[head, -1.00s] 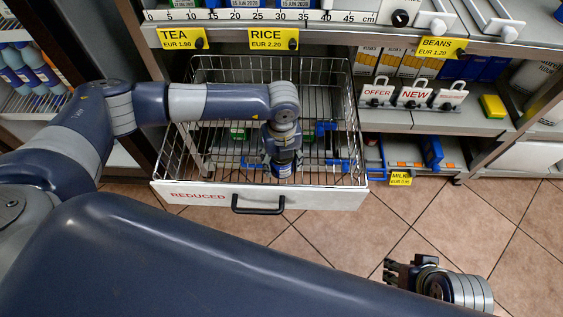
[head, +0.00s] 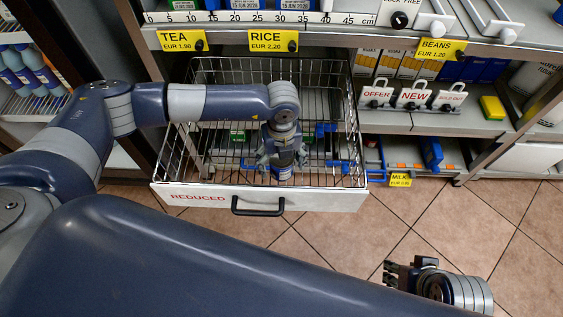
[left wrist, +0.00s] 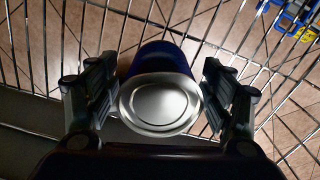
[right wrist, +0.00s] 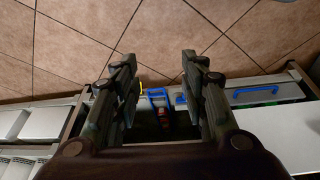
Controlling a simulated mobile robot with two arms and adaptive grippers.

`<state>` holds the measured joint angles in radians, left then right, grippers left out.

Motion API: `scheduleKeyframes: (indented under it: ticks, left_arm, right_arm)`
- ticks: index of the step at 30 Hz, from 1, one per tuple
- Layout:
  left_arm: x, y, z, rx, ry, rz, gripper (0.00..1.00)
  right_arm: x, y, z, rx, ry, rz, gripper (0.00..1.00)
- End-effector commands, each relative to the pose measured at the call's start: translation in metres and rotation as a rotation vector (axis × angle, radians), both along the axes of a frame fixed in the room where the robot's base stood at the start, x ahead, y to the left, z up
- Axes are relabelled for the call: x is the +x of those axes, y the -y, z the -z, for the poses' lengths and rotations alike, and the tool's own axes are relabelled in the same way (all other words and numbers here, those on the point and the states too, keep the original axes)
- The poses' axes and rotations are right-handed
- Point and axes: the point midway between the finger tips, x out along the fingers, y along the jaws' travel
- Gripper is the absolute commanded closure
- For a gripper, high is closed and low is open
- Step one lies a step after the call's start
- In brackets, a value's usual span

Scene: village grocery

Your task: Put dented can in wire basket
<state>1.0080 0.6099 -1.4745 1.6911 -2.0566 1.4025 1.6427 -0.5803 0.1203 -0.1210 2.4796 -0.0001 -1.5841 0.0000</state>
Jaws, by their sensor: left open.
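The can (head: 285,173) has a blue body and a silver lid. It is inside the wire basket (head: 325,199), near its white front panel. The left wrist view looks down on the lid of the can (left wrist: 160,104), with the blue side behind it; I cannot make out a dent. My left gripper (head: 282,161) is inside the basket above the can. Its fingers (left wrist: 162,95) are spread on both sides of the can, with small gaps visible. My right gripper (head: 390,272) is low over the floor at the right. It is open and empty in the right wrist view (right wrist: 158,65).
The basket has wire walls and a black handle (head: 258,206) on its front. A shelf edge with yellow price tags (head: 273,40) runs above its back. Shelves with hooked signs (head: 413,95) stand at the right. The tiled floor (head: 430,220) in front is clear.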

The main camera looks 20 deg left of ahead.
Motion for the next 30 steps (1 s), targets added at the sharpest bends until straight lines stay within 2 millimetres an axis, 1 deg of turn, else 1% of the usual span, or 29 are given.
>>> scheduleKeyframes:
  ticks: [1,8,12,15,18,21,30]
  left_arm:
    - [0.001,0.0,-0.011,-0.002,0.004,0.0,0.25]
    - [0.001,0.0,-0.061,-0.001,0.005,0.001,0.25]
    - [0.001,0.0,-0.088,-0.001,0.004,0.0,0.25]
    - [0.001,0.0,-0.101,-0.001,0.002,0.0,0.25]
    - [0.001,0.0,-0.109,0.0,0.001,0.0,0.25]
    - [0.001,0.0,-0.112,0.0,0.002,0.0,0.25]
    - [0.0,0.0,-0.112,0.0,0.001,0.0,0.25]
  right_arm:
    - [0.0,0.0,-0.004,0.0,0.001,0.0,0.6]
    - [0.001,0.0,-0.016,0.001,0.005,0.0,0.6]
    - [0.007,-0.001,-0.001,0.001,-0.003,0.001,0.6]
    - [0.009,-0.001,0.009,0.001,-0.007,0.0,0.6]
    - [0.011,-0.001,0.015,0.0,-0.01,0.0,0.6]
    - [0.011,-0.002,0.017,0.0,-0.011,0.0,0.6]
    - [0.011,-0.002,0.018,0.0,-0.011,-0.001,0.6]
